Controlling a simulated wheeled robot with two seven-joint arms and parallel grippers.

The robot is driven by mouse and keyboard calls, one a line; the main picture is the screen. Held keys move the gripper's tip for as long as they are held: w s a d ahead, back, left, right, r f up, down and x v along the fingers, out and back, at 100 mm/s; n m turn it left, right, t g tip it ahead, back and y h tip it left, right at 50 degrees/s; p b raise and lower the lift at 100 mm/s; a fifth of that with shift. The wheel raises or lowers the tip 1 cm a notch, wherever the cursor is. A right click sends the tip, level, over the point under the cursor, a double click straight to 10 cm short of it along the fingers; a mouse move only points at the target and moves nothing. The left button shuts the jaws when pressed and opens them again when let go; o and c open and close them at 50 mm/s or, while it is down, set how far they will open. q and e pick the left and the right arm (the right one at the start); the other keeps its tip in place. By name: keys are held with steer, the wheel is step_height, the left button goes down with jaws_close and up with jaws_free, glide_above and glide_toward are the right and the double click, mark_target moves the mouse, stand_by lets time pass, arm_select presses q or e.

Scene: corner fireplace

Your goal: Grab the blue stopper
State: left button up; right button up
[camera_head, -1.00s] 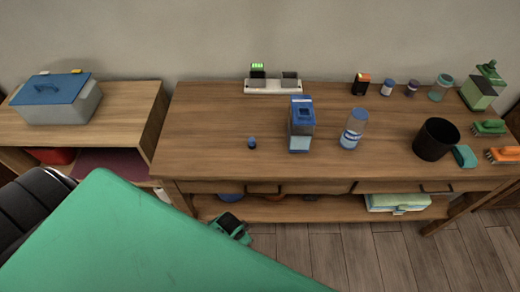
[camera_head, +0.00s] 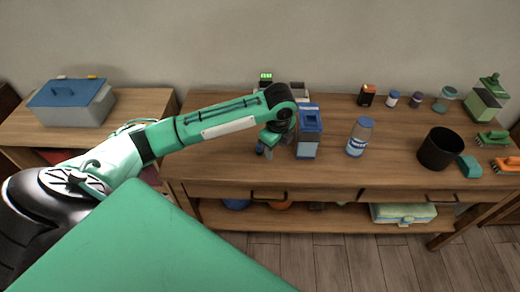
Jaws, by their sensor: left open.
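The blue stopper (camera_head: 259,149) is a small dark blue piece on the wooden table, left of the blue-and-grey box-shaped container (camera_head: 308,132). My left arm reaches in from the left over the table. My left gripper (camera_head: 266,150) is open and points down at the stopper. The gripper partly covers the stopper, so I cannot tell whether the fingers touch it. My right gripper is not in view.
A clear bottle with a blue cap (camera_head: 359,137) stands right of the container. A black cup (camera_head: 439,148), brushes and small jars are farther right. A white charger with a green-lit battery (camera_head: 266,80) is at the back. A blue-lidded bin (camera_head: 71,101) stands on the left shelf.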

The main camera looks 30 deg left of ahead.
arm_select(q)
steer(key=w+a+r+m+y, duration=0.1)
steer(key=w+a+r, duration=0.1)
steer(key=a+r, duration=0.35)
glide_above(259, 146)
steer(key=shift+g, duration=0.3)
steer(key=f, duration=0.8)
steer(key=shift+s+d, duration=0.15)
steer(key=shift+d, duration=0.2)
steer(key=shift+f+p, duration=0.35)
steer(key=shift+f, duration=0.25)
steer(key=f, duration=0.3)
steer(key=shift+w+a+f+p, duration=0.3)
steer(key=shift+a, duration=0.05)
steer(key=shift+f, duration=0.4)
steer(key=c, duration=1)
jaws_close()
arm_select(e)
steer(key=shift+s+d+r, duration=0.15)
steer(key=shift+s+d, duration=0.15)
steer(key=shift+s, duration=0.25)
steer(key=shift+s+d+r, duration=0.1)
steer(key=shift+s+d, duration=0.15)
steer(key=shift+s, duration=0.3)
